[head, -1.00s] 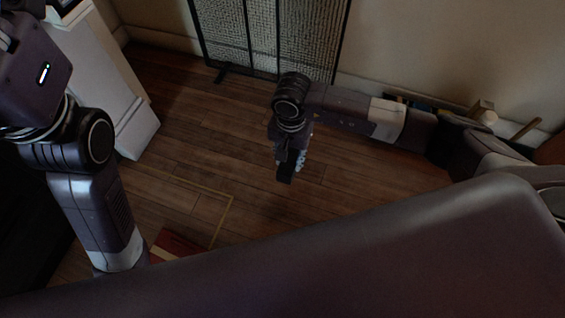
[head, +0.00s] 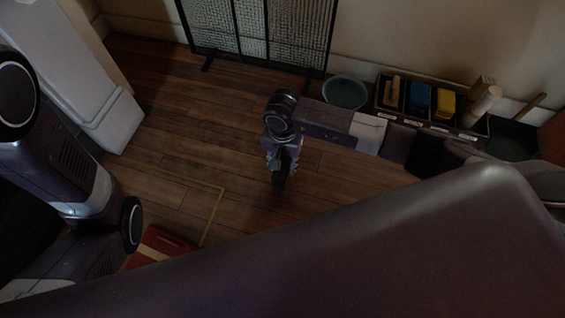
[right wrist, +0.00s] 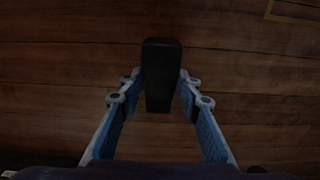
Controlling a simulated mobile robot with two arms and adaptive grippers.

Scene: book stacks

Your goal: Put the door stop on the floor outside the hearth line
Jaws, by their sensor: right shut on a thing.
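The door stop (right wrist: 162,76) is a black, wedge-like block. In the right wrist view it sits between the blue-padded fingers of my right gripper (right wrist: 160,84), which is shut on it. In the head view my right gripper (head: 279,172) points down over the wood floor, and the dark door stop (head: 280,179) shows small at its tip. The hearth line (head: 213,213) is a thin yellow line with a corner on the floor, left of the gripper. A piece of it (right wrist: 292,17) shows at the upper right in the right wrist view. My left gripper is out of view.
A red case (head: 160,243) with a pale stripe lies inside the line's corner. A mesh screen (head: 262,30) stands at the back wall. A teal bowl (head: 345,92) and a black tray (head: 386,104) with coloured items are at the right. The floor (head: 170,130) between is bare.

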